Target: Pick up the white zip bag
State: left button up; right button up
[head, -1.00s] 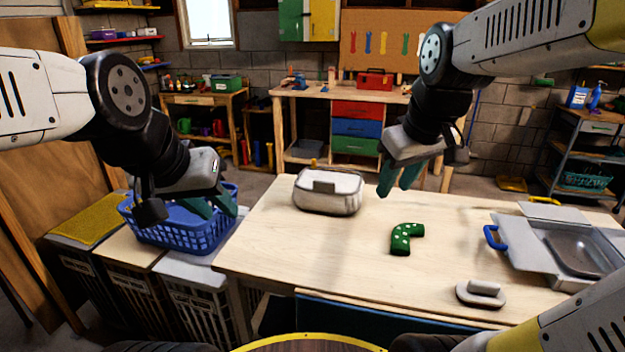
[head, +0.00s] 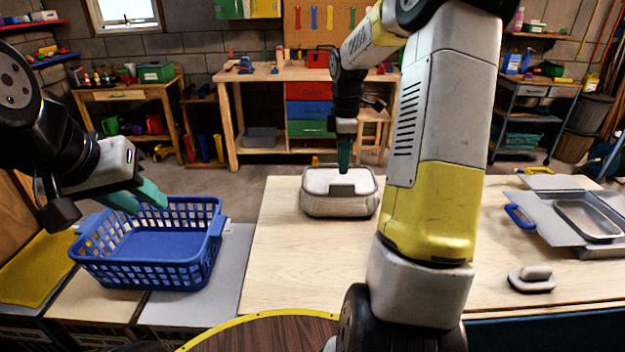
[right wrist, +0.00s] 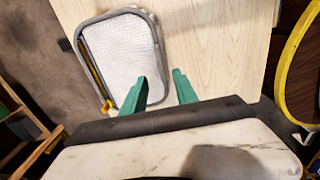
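The white zip bag (head: 340,200) is a boxy pale bag with grey trim, upright at the table's far left part. The right wrist view shows its white mesh top (right wrist: 120,55) with grey piping and a yellow strip along one side. My right gripper (head: 344,155) points down over the bag's far side in the head view. In the right wrist view its teal fingers (right wrist: 163,88) are apart with nothing between them; one overlaps the bag's edge. Whether it touches cannot be told. My left gripper (head: 137,197) has its fingers apart, empty, over the blue basket.
The blue basket (head: 213,250) stands left of the wooden table (head: 285,265). A metal tray (head: 560,215) with blue handle and a grey-white iron-like object (head: 532,279) lie at right. My right arm crosses the table's middle. Bare table lies in front of the bag.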

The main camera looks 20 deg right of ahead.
aim_at(342, 184)
jog(key=shift+w+f, duration=0.1)
jog(key=shift+f, duration=0.25)
jog(key=f, duration=0.7)
jog(key=shift+s+d+f, duration=0.15)
jog(key=shift+s, duration=0.1)
grip_shut()
dwell(0.9)
